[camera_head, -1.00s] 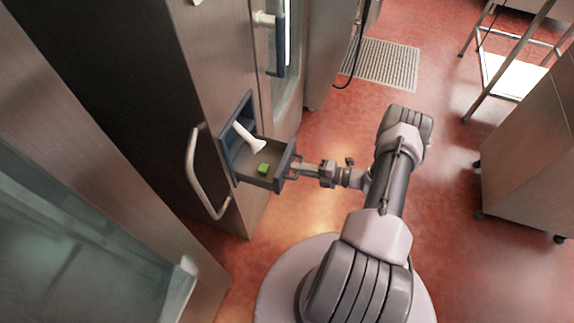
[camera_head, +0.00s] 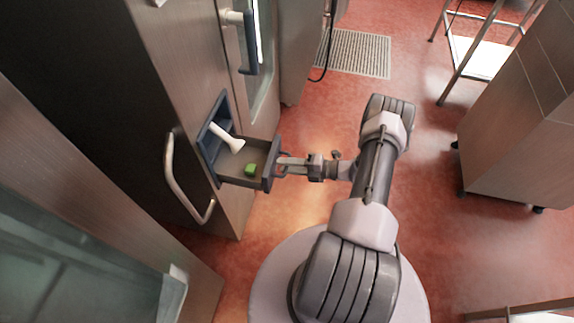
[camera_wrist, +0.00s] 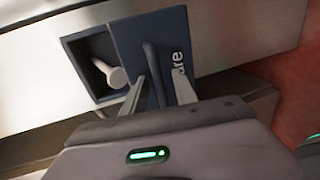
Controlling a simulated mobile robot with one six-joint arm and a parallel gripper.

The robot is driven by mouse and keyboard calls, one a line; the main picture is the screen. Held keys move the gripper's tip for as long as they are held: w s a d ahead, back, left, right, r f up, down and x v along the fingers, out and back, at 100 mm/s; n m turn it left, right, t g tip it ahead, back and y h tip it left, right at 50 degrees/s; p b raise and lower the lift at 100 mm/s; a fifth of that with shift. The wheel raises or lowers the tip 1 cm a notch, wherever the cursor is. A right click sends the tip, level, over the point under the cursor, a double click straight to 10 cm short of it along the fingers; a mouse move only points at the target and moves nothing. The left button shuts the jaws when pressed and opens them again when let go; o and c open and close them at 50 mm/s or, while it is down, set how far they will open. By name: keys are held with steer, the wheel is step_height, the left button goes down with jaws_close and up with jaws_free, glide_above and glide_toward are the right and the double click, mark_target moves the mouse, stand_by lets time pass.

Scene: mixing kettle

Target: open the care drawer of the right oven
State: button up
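The care drawer (camera_head: 245,182) is pulled part way out of the dark blue recess in the steel oven front. A white shower-like handpiece (camera_head: 228,138) and a small green block (camera_head: 250,169) show at it in the head view. In the wrist view, the blue drawer front (camera_wrist: 182,22) carries partly hidden lettering ending in "re", and its dark handle (camera_wrist: 150,55) runs between my fingers. My gripper (camera_head: 281,162) is at the handle, with one finger on each side (camera_wrist: 159,76). Finger contact is hard to see, but the drawer has moved out with the gripper.
A curved door handle (camera_head: 183,183) stands out just left of the drawer. Another dark handle (camera_head: 249,45) is on the oven door behind it. A steel cabinet (camera_head: 515,125) and a wire-legged table (camera_head: 485,55) stand at right. Red floor between is clear.

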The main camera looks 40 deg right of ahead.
steer(key=p+v, duration=0.2)
steer(key=v, duration=1.5)
steer(key=shift+s+p, duration=0.25)
steer(key=shift+p, duration=0.15)
